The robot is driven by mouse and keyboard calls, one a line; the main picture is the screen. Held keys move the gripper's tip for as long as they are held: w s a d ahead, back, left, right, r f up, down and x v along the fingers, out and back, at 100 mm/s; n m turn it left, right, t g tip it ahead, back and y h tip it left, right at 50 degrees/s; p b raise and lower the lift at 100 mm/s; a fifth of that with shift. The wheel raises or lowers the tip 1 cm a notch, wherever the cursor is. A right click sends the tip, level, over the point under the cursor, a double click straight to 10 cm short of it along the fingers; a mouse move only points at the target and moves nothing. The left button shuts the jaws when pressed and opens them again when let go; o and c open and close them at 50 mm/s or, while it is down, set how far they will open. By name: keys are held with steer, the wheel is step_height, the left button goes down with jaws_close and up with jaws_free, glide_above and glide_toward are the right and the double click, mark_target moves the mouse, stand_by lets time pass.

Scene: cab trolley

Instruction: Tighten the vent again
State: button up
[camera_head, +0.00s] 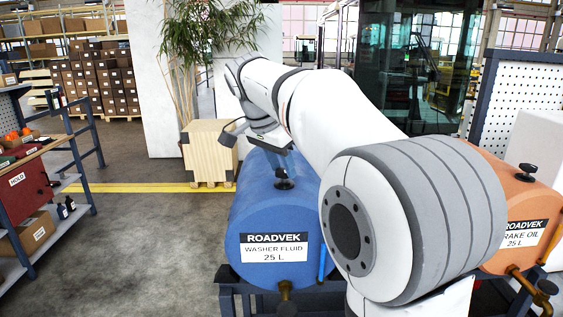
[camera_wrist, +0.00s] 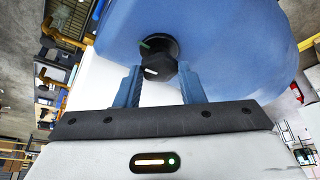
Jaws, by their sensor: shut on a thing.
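The blue washer fluid drum (camera_head: 275,215) lies on a dark stand, with a black vent knob (camera_head: 284,184) on top. In the wrist view the vent (camera_wrist: 158,58) is a round black knob against the blue drum (camera_wrist: 225,45). A green mark shows at its upper left and a white mark lower on it; the two are apart. My gripper (camera_head: 276,170) is above the drum at the vent. In the wrist view its two blue fingers (camera_wrist: 159,72) are on either side of the knob and shut on it. The finger contact is partly hidden.
An orange brake oil drum (camera_head: 520,195) with its own black knob stands at right, partly behind my arm. A wooden crate (camera_head: 208,152) and shelf (camera_head: 25,190) are at left; the floor between is clear.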

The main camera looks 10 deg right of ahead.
steer(key=shift+m, duration=0.6)
steer(key=o, duration=1)
steer(key=v, duration=0.7)
steer(key=shift+w+a+r, duration=0.1)
steer(key=shift+a+r, duration=0.15)
steer(key=shift+r, duration=0.1)
